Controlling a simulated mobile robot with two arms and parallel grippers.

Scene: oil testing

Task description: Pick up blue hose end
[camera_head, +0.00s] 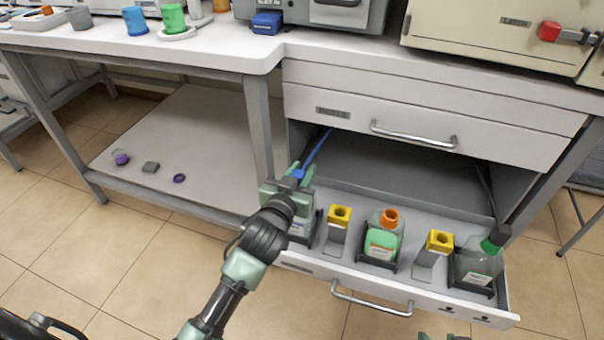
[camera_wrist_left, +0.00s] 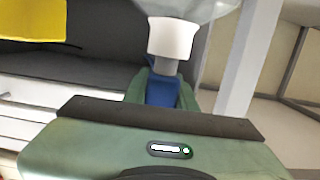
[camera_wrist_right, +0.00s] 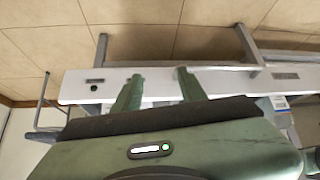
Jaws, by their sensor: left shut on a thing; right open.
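The blue hose (camera_head: 318,148) rises from my left gripper (camera_head: 300,172) toward the drawer cabinet. Its blue end (camera_wrist_left: 162,90) sits between the fingers of my left gripper in the left wrist view, and the gripper is shut on it. A white cap-like piece (camera_wrist_left: 172,38) with a grey stem shows just beyond the blue end; I cannot tell if they are joined. The gripper hangs over the left end of the open drawer, partly hiding a bottle there. My right gripper (camera_wrist_right: 155,88) is open and empty, low in front of the drawer unit; only its tip shows in the head view.
The open drawer (camera_head: 320,268) holds an orange-capped bottle (camera_head: 383,240), a green-capped bottle (camera_head: 480,262) and yellow-topped holders (camera_head: 339,217). A closed drawer (camera_head: 480,142) is above. A low shelf (camera_head: 200,130) at left carries small items. The floor in front is clear.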

